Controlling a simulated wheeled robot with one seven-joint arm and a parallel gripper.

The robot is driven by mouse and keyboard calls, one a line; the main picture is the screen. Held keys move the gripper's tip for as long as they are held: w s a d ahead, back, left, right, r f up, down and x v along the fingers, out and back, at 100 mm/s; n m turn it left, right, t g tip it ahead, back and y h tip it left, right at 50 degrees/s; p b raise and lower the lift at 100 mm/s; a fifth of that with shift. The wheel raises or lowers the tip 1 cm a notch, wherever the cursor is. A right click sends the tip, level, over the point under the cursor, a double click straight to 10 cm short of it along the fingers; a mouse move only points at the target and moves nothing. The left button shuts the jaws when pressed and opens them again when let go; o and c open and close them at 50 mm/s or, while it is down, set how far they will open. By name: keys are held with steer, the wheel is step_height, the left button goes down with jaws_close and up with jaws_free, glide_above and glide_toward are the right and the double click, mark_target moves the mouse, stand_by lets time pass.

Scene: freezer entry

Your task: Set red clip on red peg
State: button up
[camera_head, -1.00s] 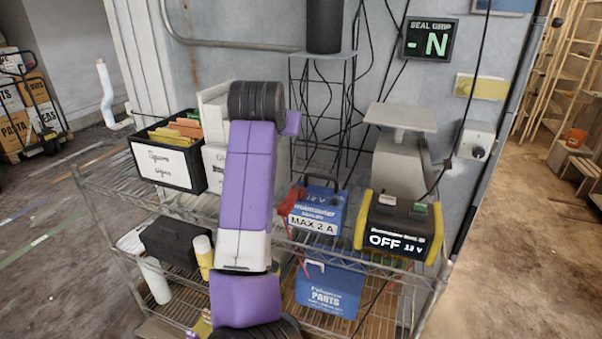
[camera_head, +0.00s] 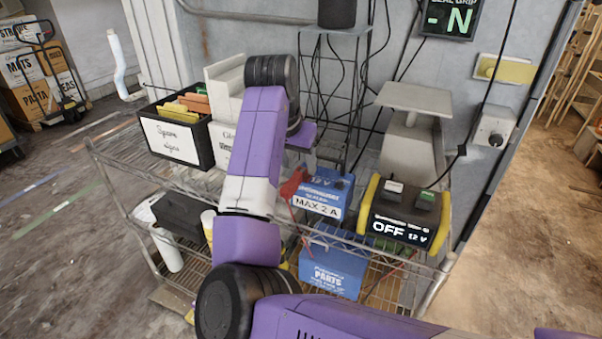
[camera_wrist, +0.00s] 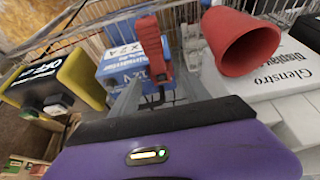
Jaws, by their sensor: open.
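The red clip (camera_head: 293,183) is at the left end of the blue 12 V battery (camera_head: 322,194), with a red cable hanging below it. In the wrist view the red clip (camera_wrist: 153,50) stands in front of the blue battery (camera_wrist: 122,62), between my gripper's fingers. My gripper (camera_wrist: 158,88) is open, and I cannot tell whether a finger touches the clip. In the head view my gripper (camera_head: 326,158) is partly hidden, above and behind the battery. I cannot make out a red peg for certain.
The yellow-and-black charger (camera_head: 404,216) reading OFF stands right of the battery. A black bin (camera_head: 179,133) and a grey scale (camera_head: 414,108) share the wire shelf.

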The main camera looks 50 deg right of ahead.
steer(key=shift+x, duration=1.65)
jaws_close()
steer(key=shift+r, duration=0.15)
step_height(320, 180, up, 20)
steer(key=b, duration=0.1)
step_height(320, 180, up, 4)
steer(key=p, duration=0.5)
glide_above(299, 172)
